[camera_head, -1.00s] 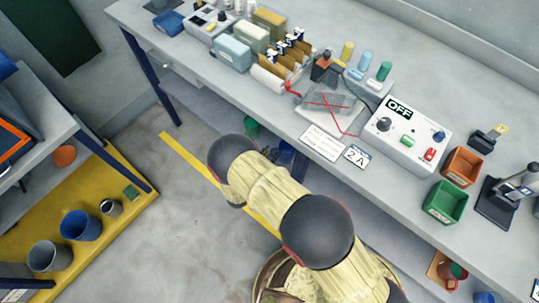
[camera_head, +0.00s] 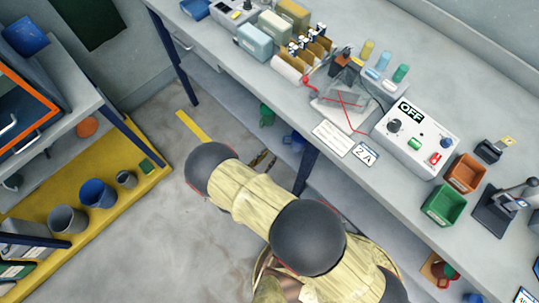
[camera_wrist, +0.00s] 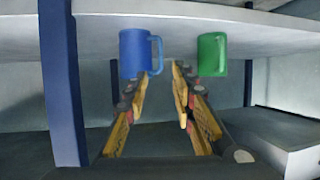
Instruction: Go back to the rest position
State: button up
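My gripper (camera_wrist: 162,76) shows in the wrist view with its two yellow-and-dark fingers apart and nothing between them. In the head view my arm hangs over the floor in front of the bench, and the gripper is mostly hidden behind it. In the wrist view a blue mug (camera_wrist: 134,54) is beyond the left fingertip and a green mug (camera_wrist: 211,55) is beyond the right one. Both are apart from the fingers, against a white slab (camera_wrist: 260,32). In the head view, green and blue items show low under the bench edge.
The long grey bench (camera_head: 440,72) carries a control box (camera_head: 415,138) reading OFF, a wired clear block, an orange bin (camera_head: 466,172) and a green bin (camera_head: 443,204). A blue bench leg (camera_head: 306,170) stands near my arm. A yellow-based shelf (camera_head: 140,190) with buckets is at left. Grey floor lies between.

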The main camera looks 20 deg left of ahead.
dwell(0.4)
jog(key=s+a+f+n+g+y, duration=0.35)
jog(key=s+f+g, duration=0.35)
jog(key=s+f, duration=0.35)
jog(key=s+a+r+n+g, duration=0.1)
jog(key=s+r+n+g, duration=0.15)
jog(key=r, duration=0.75)
jog(key=s+a+r+n+g, duration=0.15)
jog(key=r+g, duration=0.25)
jog(key=r, duration=0.6)
jog(key=w+d+r+g+p, duration=0.1)
jog(key=w+d+r, duration=0.1)
jog(key=d+r, duration=0.8)
jog(key=w+d+r, duration=0.2)
jog(key=d+r, duration=0.4)
jog(key=r, duration=0.7)
jog(key=d+r+m+t+p, duration=0.1)
jog(key=d+r+m+t, duration=0.4)
jog(key=d+r, duration=1.8)
jog(key=d+t+h, duration=0.1)
jog(key=d, duration=0.3)
jog(key=shift+w+d+r+t, duration=0.15)
jog(key=shift+w+r+t, duration=0.2)
jog(key=shift+w, duration=0.05)
